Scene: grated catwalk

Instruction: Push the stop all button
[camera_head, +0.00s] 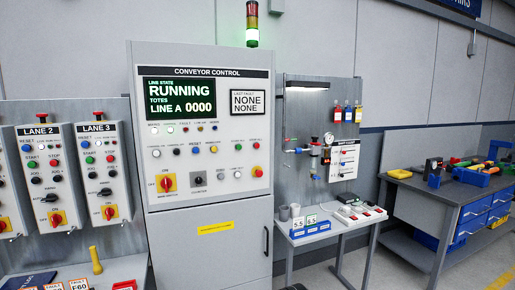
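The grey conveyor control panel (205,192) stands upright left of centre. Its screen (180,97) reads RUNNING and LINE A 0000. A red round button (258,171) sits at the panel's lower right; it may be the stop all button, but its label is too small to read. Rows of smaller buttons and lamps lie above and left of it, with a green lamp lit. A red rotary main switch (166,183) on a yellow plate is at the lower left. The stack light (252,36) on top glows green at its bottom. My gripper is not in view.
Lane 2 (46,170) and Lane 3 (103,165) boxes with their own red buttons hang to the left. A table (335,232) with small devices stands right of the panel. A workbench (440,205) with blue drawers is farther right. Some floor shows between them.

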